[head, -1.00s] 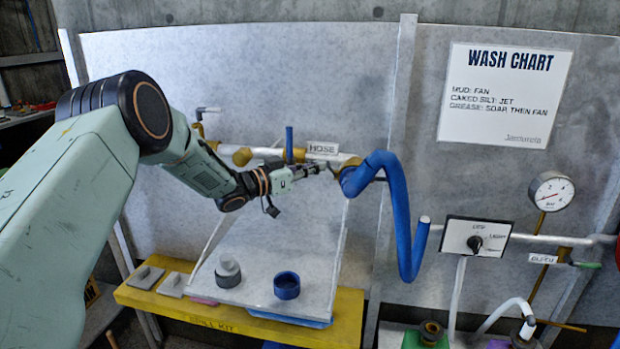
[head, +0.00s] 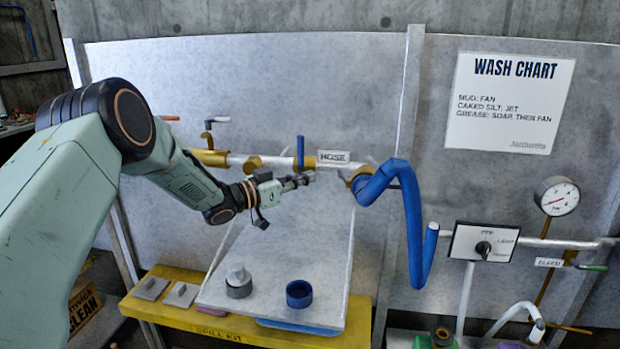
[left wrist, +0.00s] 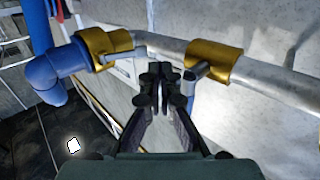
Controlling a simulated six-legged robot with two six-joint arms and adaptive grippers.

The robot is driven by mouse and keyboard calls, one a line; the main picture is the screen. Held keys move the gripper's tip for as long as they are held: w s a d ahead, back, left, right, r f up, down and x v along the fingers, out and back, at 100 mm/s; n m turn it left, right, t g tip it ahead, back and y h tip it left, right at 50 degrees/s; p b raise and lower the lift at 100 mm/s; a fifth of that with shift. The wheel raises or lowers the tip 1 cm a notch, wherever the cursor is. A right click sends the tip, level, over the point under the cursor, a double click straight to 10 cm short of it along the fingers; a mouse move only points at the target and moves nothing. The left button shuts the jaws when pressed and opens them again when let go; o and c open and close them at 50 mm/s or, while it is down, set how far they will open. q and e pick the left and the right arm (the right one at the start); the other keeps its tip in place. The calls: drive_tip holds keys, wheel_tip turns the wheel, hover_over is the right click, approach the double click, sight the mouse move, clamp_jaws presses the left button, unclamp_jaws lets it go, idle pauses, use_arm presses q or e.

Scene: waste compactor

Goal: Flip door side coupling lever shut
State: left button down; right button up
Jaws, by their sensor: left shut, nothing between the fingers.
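The brass hose coupling (head: 361,180) joins the pipe to the blue hose (head: 413,215); it also shows at the left of the left wrist view (left wrist: 98,46). A thin grey lever (left wrist: 122,54) lies beside the coupling's brass body, pointing toward my fingers. The coupling's far side is partly hidden by the hose, and its levers are small and dark in the head view. My left gripper (head: 303,179) is shut and empty, just in front of the pipe and left of the coupling, apart from it. Its fingertips (left wrist: 161,73) are together. My right gripper is not in view.
A pipe (head: 283,163) runs along the wall with a brass collar (head: 252,163), an upright blue handle (head: 300,152) and a HOSE label (head: 334,157). Below, a yellow bench (head: 185,318) carries a tilted board (head: 270,265) with grey and blue rings. A selector box (head: 484,241) is at right.

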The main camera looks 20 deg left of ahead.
use_arm(q)
drive_tip(key=s+a, duration=0.5)
drive_tip(key=a, duration=0.1)
drive_tip(key=shift+s+a, duration=0.3)
drive_tip(key=shift+a, duration=0.1)
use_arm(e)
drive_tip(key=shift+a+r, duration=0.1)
use_arm(q)
drive_tip(key=shift+d, duration=0.1)
